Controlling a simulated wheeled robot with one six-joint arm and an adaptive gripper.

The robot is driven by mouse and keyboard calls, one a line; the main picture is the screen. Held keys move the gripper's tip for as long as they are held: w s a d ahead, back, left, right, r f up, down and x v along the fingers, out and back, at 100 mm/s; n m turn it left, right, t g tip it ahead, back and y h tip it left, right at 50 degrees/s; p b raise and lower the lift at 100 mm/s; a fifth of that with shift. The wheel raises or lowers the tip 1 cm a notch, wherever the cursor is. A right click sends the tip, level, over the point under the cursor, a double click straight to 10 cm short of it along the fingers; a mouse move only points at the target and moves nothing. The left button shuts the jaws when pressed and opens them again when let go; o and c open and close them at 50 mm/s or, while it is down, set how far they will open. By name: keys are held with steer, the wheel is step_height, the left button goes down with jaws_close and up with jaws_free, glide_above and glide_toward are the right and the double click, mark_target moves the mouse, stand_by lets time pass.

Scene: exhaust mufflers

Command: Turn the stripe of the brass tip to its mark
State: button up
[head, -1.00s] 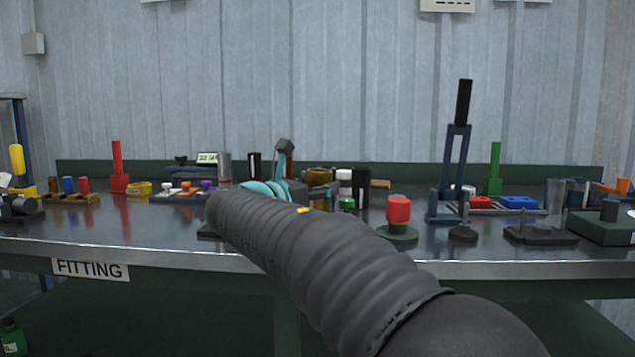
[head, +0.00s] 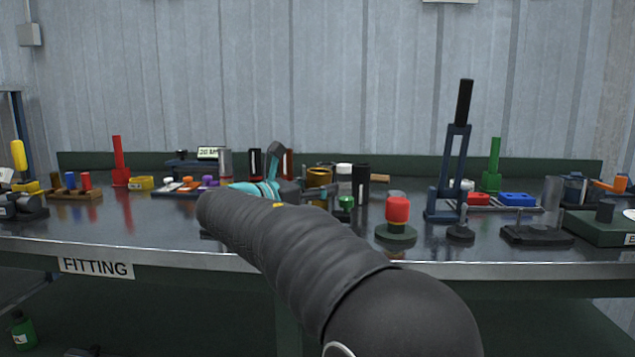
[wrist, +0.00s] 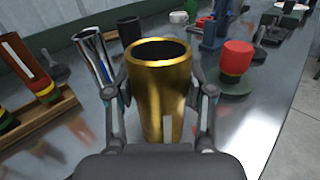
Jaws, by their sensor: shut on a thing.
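The brass tip (wrist: 150,85) is a gold, open-topped tube standing in the middle of the wrist view. A pale upright stripe (wrist: 167,128) shows low on its near side. My gripper (wrist: 160,98) is shut on the tube, one finger on each side. I cannot make out a separate mark, and the tube's foot is hidden behind my gripper's body. In the head view the brass tip (head: 318,177) shows small beyond my arm, with my gripper (head: 302,188) beside it and partly hidden.
A chrome tube (wrist: 93,55) stands close to the left of my gripper. A wooden rack (wrist: 40,122) with banded posts is farther left. A red-capped knob (wrist: 236,60) on a green base stands to the right. Bare metal bench (wrist: 245,118) lies at the near right.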

steer(key=shift+g, duration=0.3)
steer(key=shift+r+m+g+h+p, duration=0.1)
steer(key=shift+m+g+h+p, duration=0.4)
steer(key=shift+m+h+p, duration=0.15)
steer(key=shift+m+g+h, duration=0.35)
steer(key=shift+m+g, duration=0.1)
steer(key=shift+g, duration=0.15)
steer(key=shift+s+m+g+h, duration=0.1)
steer(key=shift+m+g+h, duration=0.5)
steer(key=shift+m+g, duration=0.3)
steer(key=o, duration=1.3)
steer(key=shift+d, duration=0.15)
steer(key=shift+o, duration=0.2)
